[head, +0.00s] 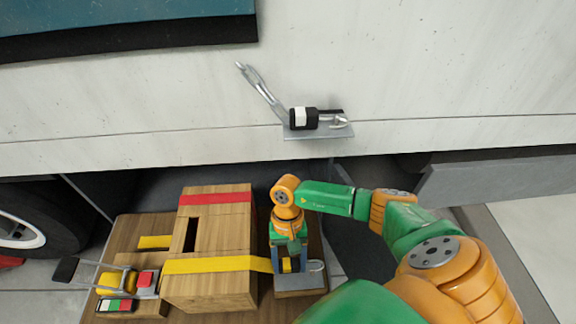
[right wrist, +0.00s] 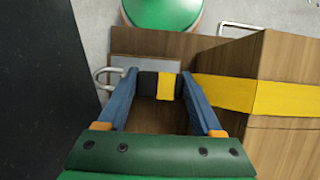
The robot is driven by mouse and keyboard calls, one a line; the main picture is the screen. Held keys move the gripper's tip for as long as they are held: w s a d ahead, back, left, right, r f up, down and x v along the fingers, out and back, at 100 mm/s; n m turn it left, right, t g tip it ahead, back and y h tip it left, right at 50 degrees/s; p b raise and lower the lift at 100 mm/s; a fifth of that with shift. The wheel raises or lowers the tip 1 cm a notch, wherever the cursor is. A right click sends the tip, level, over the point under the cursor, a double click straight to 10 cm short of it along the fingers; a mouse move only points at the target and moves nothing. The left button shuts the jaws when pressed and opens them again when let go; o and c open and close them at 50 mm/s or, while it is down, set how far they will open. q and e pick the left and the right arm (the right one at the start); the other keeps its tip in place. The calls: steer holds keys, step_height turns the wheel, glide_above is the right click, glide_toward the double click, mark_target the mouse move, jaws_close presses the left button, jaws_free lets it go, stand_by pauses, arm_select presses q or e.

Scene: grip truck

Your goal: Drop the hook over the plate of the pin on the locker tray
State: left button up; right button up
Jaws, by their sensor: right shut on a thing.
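A grey metal tray (head: 318,130) juts from the white truck side in the head view. A black piece with a white band (head: 304,118) lies on it, with a bent metal loop (head: 340,123) at its right end. My right gripper (head: 289,266) points down at the wooden platform. It is shut on a black-and-yellow piece (right wrist: 165,85), which sits between both fingertips in the right wrist view. A bent metal loop (right wrist: 104,75) shows beside it, near a grey plate (right wrist: 160,67). Fingers and arm partly hide the piece in the head view. My left gripper is not in view.
A wooden box (head: 208,240) with red and yellow bands stands left of my right gripper. A metal bar (head: 258,88) slants up from the tray. A wheel (head: 22,230) is at far left.

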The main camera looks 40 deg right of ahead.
steer(key=b, duration=0.3)
glide_above(290, 283)
steer(key=w, duration=0.1)
steer(key=f, duration=0.4)
steer(key=shift+w+d+f, duration=0.2)
steer(key=shift+d+f, duration=0.05)
steer(key=shift+d, duration=0.1)
steer(key=shift+f+b, duration=1.1)
steer(key=shift+f, duration=0.05)
steer(key=shift+f+b, duration=0.35)
steer(key=shift+b, duration=0.05)
steer(key=o, duration=1.5)
steer(key=shift+r, duration=0.1)
